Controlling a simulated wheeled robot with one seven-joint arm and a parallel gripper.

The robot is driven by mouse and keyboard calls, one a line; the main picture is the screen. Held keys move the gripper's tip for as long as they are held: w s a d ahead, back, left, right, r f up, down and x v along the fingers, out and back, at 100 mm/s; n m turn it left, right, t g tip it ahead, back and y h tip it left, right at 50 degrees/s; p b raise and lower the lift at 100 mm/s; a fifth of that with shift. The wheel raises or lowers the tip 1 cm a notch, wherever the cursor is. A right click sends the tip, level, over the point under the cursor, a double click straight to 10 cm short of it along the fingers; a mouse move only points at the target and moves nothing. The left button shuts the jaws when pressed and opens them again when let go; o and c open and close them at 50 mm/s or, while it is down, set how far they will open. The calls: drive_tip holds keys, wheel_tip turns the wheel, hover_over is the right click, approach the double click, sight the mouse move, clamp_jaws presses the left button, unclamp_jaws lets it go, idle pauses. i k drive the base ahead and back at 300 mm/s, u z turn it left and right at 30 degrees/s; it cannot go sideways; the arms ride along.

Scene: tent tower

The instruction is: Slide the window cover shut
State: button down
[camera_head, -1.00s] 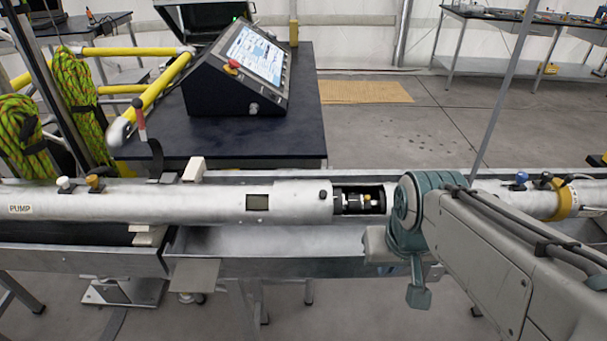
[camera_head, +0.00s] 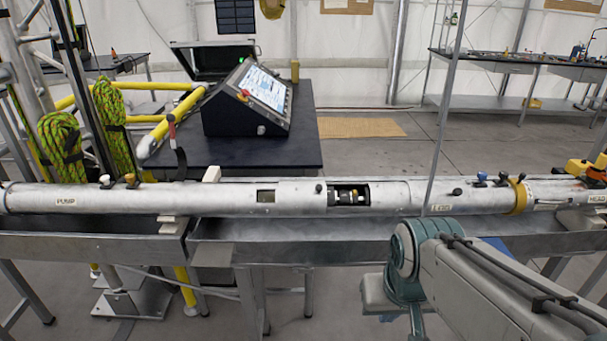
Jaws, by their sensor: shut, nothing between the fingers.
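A long silver tube labelled PUMP (camera_head: 100,197) lies across the view on a metal trough. Its dark window (camera_head: 348,195) stands open near the middle, showing black and brass-coloured parts inside. A silver sleeve, the likely window cover (camera_head: 295,191), sits just left of the opening, with a small dark knob (camera_head: 319,188) on top near its right edge. My arm enters from the lower right, and its teal wrist joint is in front of and below the tube, right of the window. My gripper's fingers do not show.
A smaller grey opening (camera_head: 266,197) is left of the sleeve. A thin upright pole (camera_head: 441,110) crosses in front of the tube on the right. A yellow clamp (camera_head: 520,197) and small knobs stand farther right. A console (camera_head: 247,105) sits on the black table (camera_head: 305,155) behind.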

sight(297, 196)
drive_tip(key=u, duration=0.1)
drive_tip(key=i, duration=1.05)
drive_tip(key=z, duration=0.05)
